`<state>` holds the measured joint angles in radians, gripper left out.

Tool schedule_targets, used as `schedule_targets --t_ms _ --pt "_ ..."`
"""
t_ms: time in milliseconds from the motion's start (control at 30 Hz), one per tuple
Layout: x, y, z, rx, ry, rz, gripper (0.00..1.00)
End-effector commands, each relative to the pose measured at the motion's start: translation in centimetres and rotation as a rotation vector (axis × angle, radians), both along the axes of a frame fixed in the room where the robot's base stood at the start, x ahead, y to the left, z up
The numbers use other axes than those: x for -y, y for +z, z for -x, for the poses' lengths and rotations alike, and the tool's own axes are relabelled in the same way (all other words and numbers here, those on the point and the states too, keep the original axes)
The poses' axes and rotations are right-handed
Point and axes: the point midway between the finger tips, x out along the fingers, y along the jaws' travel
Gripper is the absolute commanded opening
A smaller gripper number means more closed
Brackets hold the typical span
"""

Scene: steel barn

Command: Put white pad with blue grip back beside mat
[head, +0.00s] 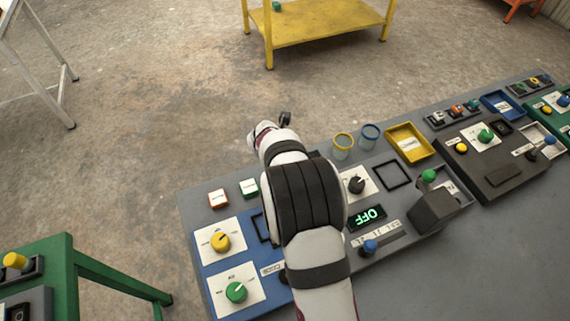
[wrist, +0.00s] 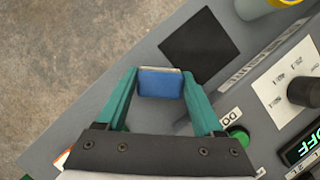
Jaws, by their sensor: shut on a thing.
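The white pad with blue grip (wrist: 161,86) is between the teal fingers of my gripper (wrist: 159,78) in the wrist view. The gripper is shut on it; the blue grip faces the camera and only a pale strip of the pad shows at its far edge. The black square mat (wrist: 199,44) lies flat on the grey panel, just up and right of the pad. The pad's near corner comes close to the mat's edge; I cannot tell its height above the panel. In the head view my arm hides the pad and mat, and the fingers are not clearly seen.
A yellow-rimmed cup (head: 342,148) and a blue-rimmed cup (head: 368,138) stand right of my arm. A green button (wrist: 238,135) is by the right finger. A black knob (head: 356,185) and the OFF display (head: 367,218) are farther right. The panel's left edge borders open floor.

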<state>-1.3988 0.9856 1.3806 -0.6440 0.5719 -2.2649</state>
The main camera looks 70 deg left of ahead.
Motion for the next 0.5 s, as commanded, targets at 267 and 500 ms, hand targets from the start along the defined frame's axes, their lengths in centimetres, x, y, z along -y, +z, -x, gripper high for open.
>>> schedule_targets --t_ms 267,500 --pt "-0.01 -0.58 -0.06 0.0 -0.001 -0.002 0.17" --pt "0.0 -0.71 -0.07 0.0 -0.001 -0.002 0.99"
